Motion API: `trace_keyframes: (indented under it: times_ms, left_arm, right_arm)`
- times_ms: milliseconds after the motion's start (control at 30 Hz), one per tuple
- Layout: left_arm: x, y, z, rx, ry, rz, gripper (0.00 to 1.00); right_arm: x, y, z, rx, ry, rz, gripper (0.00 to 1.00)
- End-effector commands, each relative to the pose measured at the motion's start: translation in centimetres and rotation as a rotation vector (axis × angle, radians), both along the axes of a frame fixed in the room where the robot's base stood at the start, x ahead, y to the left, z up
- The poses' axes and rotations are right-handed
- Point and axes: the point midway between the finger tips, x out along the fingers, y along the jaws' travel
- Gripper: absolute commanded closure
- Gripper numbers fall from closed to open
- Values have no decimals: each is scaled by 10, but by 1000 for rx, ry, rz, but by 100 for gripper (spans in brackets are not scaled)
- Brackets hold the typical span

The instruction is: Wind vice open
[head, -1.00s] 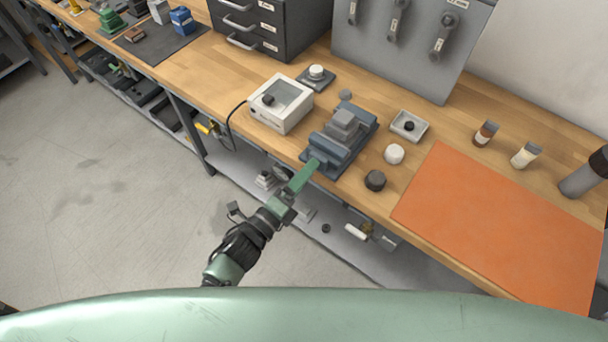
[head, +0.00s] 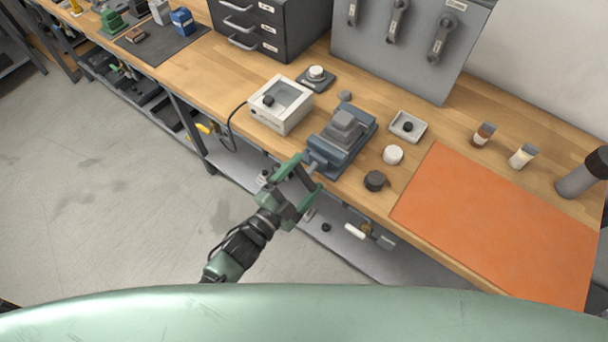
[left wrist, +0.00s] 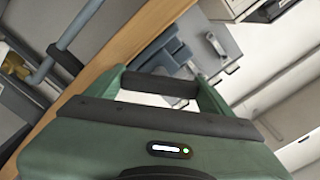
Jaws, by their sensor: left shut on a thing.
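The blue-grey vice (head: 325,152) sits at the front edge of the wooden bench, with a grey block (head: 345,122) at its top. My left gripper (head: 302,177) is in front of the vice, just off the bench edge. Its two green fingers are apart, with a dark bar, seemingly the vice handle, between their tips. The left wrist view shows this dark handle bar (left wrist: 160,85) spanning the fingers, with the vice (left wrist: 165,55) behind it. Whether the vice jaws are parted is too small to tell. My right gripper is out of view.
A white box with a window (head: 281,104) stands left of the vice. A black knob (head: 375,181), a white round piece (head: 393,155) and a small tray (head: 408,126) are to the right. An orange mat (head: 505,225) covers the right bench. A shelf (head: 350,245) runs below.

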Motion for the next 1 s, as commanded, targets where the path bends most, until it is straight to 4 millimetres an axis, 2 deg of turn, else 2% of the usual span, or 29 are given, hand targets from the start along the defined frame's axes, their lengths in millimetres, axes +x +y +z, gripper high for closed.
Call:
trace_keyframes:
  times_ms: [600,1000]
  left_arm:
    - [0,0,-1,-464,341,0,59]
    - [0,0,-1,-669,490,0,59]
  right_arm:
    - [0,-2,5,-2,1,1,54]
    - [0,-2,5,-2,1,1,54]
